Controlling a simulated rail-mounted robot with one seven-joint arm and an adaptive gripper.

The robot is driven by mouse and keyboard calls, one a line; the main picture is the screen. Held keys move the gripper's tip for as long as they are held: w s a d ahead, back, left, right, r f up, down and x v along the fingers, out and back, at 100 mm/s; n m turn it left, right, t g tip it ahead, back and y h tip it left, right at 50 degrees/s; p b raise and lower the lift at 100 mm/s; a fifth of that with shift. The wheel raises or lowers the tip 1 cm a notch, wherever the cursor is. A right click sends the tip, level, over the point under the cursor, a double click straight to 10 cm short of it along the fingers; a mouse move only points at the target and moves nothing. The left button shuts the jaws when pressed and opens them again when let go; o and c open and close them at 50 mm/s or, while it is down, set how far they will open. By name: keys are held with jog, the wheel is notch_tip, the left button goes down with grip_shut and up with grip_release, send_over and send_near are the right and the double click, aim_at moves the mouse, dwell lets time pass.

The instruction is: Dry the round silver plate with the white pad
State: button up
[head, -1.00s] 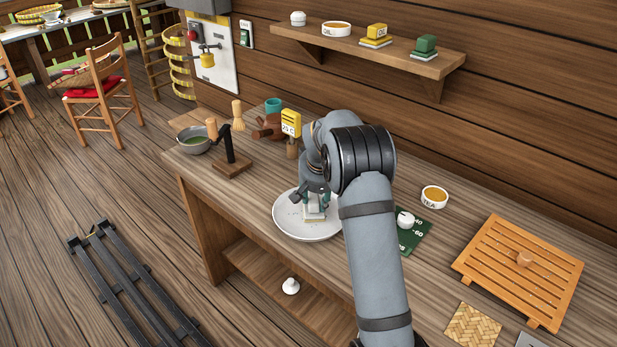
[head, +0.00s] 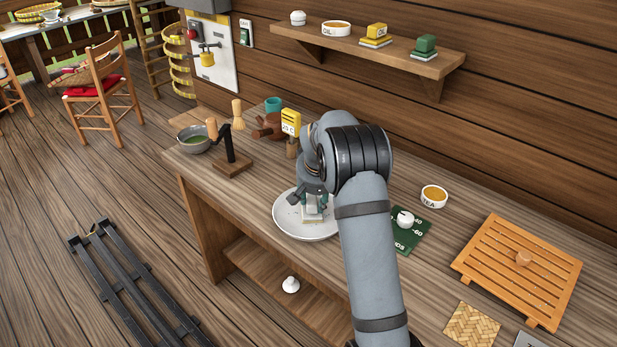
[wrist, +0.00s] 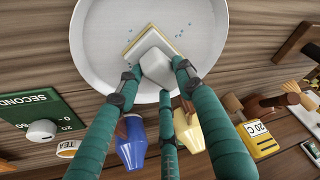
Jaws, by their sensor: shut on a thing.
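The round silver plate (head: 285,223) lies on the wooden counter, and it fills the top of the wrist view (wrist: 92,42). Small blue drops show on it, on both sides of the pad in the wrist view. The white pad (wrist: 150,40), with a yellowish edge and a pale block handle, is on the plate's surface; it also shows in the head view (head: 311,216). My gripper (wrist: 158,72) has its green fingers closed around the handle. Whether the pad presses on the plate cannot be told for certain.
A timer board (head: 408,235) and a tea bowl (head: 434,197) are right of my arm. A wooden slatted tray (head: 480,260) is further right. A whisk stand (head: 231,160) and a steel bowl (head: 194,139) are at left. A shelf (head: 375,53) hangs above.

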jog(key=shift+w+d+r, duration=0.1)
jog(key=shift+w+d, duration=0.1)
jog(key=shift+w, duration=0.1)
jog(key=shift+s+a+f+b, duration=0.1)
jog(key=shift+s+f+b, duration=0.05)
jog(key=shift+f+b, duration=0.15)
jog(key=shift+s+a+r+b, duration=0.15)
jog(key=shift+s+a+b, duration=1.05)
jog(key=shift+s, duration=0.25)
jog(key=shift+w+d+r+p, duration=0.15)
jog(key=shift+w+p, duration=0.1)
jog(key=shift+p, duration=0.15)
jog(key=shift+w+d+p, duration=0.65)
jog(key=shift+w+d, duration=0.5)
jog(key=shift+w, duration=0.2)
jog(key=shift+w+r+p, duration=0.2)
jog(key=shift+r+p, duration=0.3)
jog(key=shift+r, duration=0.6)
jog(key=shift+s+r+p, duration=0.2)
jog(key=shift+r+p, duration=0.3)
jog(key=shift+r, duration=0.15)
jog(key=shift+w+d+r+p, duration=0.1)
jog(key=shift+r+p, duration=0.6)
jog(key=shift+r, duration=0.2)
jog(key=shift+r+p, duration=0.9)
jog(key=shift+r, duration=0.4)
